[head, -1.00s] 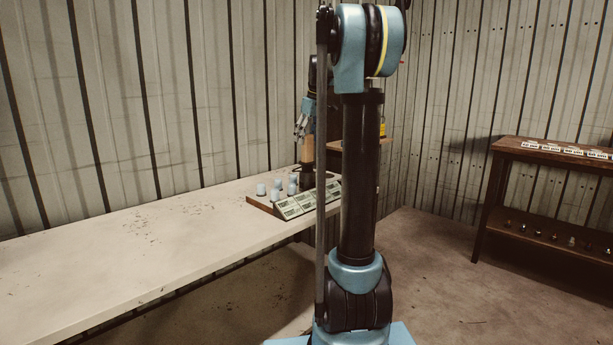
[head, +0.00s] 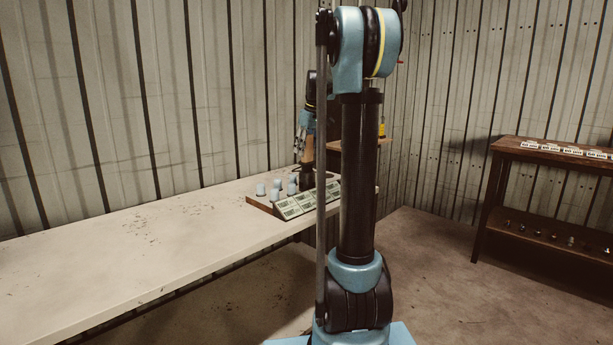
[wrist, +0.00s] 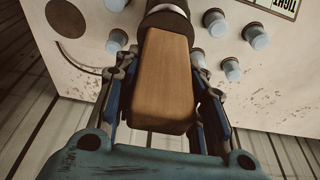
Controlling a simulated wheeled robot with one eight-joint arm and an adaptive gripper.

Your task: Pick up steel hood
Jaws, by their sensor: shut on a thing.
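My gripper (wrist: 165,105) is shut on a wooden block-shaped handle (wrist: 164,80) with a dark round collar (wrist: 168,18) at its far end. In the head view, my gripper (head: 300,146) is at the far end of the bench, partly behind my own arm, with the wooden handle (head: 309,152) beside it. Several small pale grey-blue caps (wrist: 214,20) stand around the collar in the wrist view. They also show on a board (head: 262,203) in the head view, as pale cups (head: 277,185). I cannot tell which thing is the steel hood; the collar's far end is cut off.
Labelled cards (head: 308,200) line the board's front edge. The long white bench (head: 120,250) is clear to the left. A brown wooden shelf (head: 545,150) with labels and small parts stands at right. A yellow item (head: 382,130) sits on a far ledge.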

